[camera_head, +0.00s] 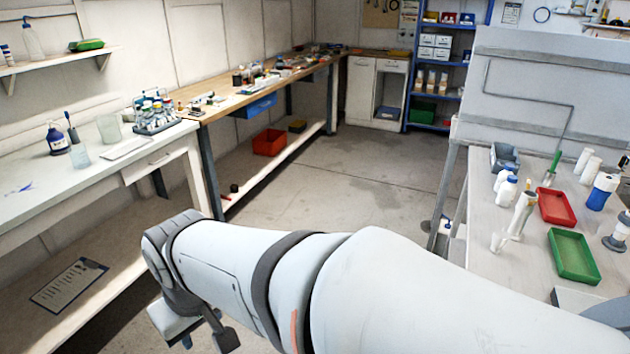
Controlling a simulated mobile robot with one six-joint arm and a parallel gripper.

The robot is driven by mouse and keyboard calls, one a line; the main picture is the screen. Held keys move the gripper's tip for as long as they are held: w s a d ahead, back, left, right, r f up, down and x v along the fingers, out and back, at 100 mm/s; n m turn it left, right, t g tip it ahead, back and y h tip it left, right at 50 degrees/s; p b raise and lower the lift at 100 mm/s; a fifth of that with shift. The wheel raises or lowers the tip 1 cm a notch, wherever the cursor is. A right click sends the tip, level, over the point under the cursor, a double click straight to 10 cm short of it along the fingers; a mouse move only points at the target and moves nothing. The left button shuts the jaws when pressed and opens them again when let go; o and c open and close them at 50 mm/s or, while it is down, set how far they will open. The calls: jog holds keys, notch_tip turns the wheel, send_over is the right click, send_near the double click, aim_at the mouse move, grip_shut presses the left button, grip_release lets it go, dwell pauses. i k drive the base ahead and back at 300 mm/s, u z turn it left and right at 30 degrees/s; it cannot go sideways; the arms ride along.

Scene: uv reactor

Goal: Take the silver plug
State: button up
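I cannot make out a silver plug anywhere in the camera_head view. It may be hidden behind my arm or too small to tell among the items on the benches. My white arm crosses the lower middle of the picture. Its far end bends downward at the lower left, in front of the left bench. My gripper (200,338) shows only in part at the bottom edge, and its fingertips are not clear. I see nothing held in it.
The left bench (30,205) carries bottles, beakers and a rack of bottles (157,112). A long wooden workbench (222,102) with small parts continues behind it. The right table (515,262) holds a red tray (556,207), a green tray (573,256) and bottles. The middle floor (340,180) is clear.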

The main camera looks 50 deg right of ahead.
aim_at(500, 238)
jog(key=i, duration=1.45)
jog(key=z, duration=3.25)
jog(key=i, duration=1.6)
jog(key=z, duration=2.55)
